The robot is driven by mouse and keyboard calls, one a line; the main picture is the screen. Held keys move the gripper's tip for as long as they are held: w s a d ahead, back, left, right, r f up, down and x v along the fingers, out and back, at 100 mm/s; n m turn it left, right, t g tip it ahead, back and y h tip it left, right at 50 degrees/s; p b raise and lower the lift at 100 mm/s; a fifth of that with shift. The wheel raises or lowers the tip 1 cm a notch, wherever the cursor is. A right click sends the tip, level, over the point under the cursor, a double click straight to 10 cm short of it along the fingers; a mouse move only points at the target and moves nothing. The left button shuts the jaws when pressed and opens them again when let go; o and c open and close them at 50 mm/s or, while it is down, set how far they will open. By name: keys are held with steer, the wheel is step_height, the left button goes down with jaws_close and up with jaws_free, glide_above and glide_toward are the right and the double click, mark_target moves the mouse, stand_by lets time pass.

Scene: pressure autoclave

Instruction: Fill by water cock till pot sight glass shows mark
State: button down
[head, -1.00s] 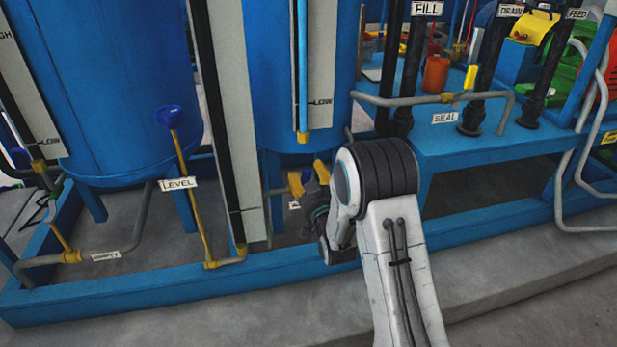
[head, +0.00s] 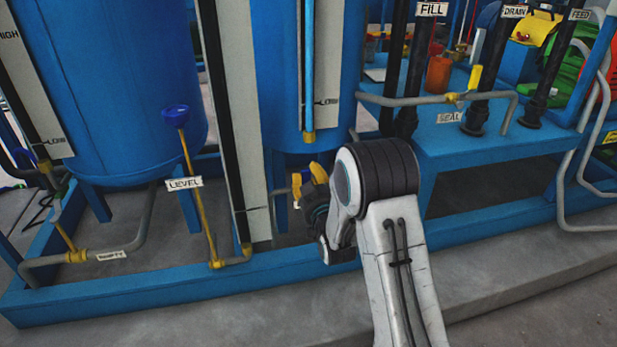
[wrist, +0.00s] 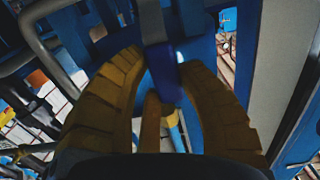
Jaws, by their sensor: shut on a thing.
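My gripper (head: 308,183) has yellow fingers and is low in front of the middle blue tank, partly hidden by my arm. In the wrist view my gripper (wrist: 162,65) is shut on a dark blue handle (wrist: 163,55) that runs between the fingers. I cannot read a label there, so I cannot tell whether it is the water cock. I cannot tell which sight glass is the pot's.
A blue-knobbed lever (head: 176,116) labelled LEVEL stands left of my gripper. A dark gauge tube on the left tank (head: 110,80) has HIGH and LOW marks. A blue frame rail (head: 160,293) crosses in front.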

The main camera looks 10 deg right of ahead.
steer(key=c, duration=0.8)
jaws_free()
steer(key=shift+s, duration=3.75)
